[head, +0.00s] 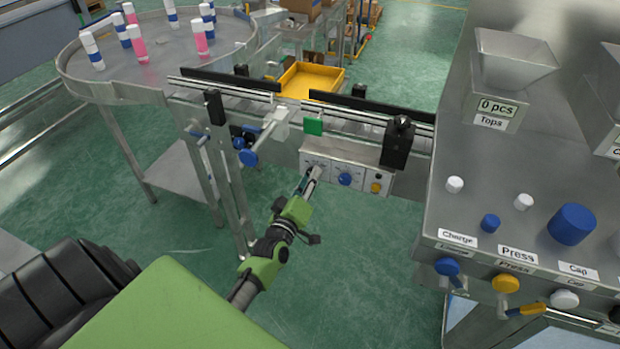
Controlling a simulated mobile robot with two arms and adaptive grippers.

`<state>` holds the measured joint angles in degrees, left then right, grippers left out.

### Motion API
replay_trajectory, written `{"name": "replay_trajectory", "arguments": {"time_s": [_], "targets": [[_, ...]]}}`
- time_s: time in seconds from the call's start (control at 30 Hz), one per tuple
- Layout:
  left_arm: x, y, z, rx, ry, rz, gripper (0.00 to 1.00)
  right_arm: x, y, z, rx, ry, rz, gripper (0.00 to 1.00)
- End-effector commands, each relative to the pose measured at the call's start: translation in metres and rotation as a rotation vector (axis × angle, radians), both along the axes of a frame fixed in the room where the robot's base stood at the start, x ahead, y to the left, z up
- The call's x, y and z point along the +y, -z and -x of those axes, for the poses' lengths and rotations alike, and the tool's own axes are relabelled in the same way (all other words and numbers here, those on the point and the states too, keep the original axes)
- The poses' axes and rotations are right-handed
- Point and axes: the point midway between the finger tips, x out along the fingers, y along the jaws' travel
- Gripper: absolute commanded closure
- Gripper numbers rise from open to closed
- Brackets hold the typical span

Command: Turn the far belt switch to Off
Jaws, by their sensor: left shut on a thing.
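A pale control panel (333,163) with a row of switches is fixed to the side of the conveyor. My left gripper (313,174) reaches up to its left end and is shut on the switch there. The fingers hide most of that switch, so I cannot read its setting. A blue knob (345,179) sits in the middle of the panel, just right of my gripper. A yellow knob (376,188) sits at the panel's right end. The labels are too small to read. My right gripper is not in view.
The conveyor (350,127) runs above the panel, with a black sensor block (397,145) at its right. A steel machine (455,205) with knobs stands right. Green floor lies open below the panel.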

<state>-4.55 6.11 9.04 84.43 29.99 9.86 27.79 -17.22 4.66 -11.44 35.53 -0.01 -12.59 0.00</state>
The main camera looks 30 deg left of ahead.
Motion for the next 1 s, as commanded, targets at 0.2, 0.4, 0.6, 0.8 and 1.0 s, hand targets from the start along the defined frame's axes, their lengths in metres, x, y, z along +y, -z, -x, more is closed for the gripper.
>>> {"name": "replay_trajectory", "arguments": {"time_s": [0.2,0.4,0.6,0.8,1.0], "targets": [[0.0,0.0,0.0,-0.002,0.0,0.007,0.97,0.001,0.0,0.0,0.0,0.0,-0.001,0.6],[0.0,0.0,0.0,-0.001,0.0,0.006,0.65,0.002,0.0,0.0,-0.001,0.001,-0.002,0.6],[0.0,0.0,0.0,-0.001,0.0,0.005,0.59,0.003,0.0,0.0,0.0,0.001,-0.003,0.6],[-0.001,0.0,0.002,0.0,0.001,0.004,0.59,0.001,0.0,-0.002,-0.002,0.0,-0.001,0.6],[-0.006,0.002,0.026,0.002,0.0,0.005,0.59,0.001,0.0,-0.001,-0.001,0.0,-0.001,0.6]]}}
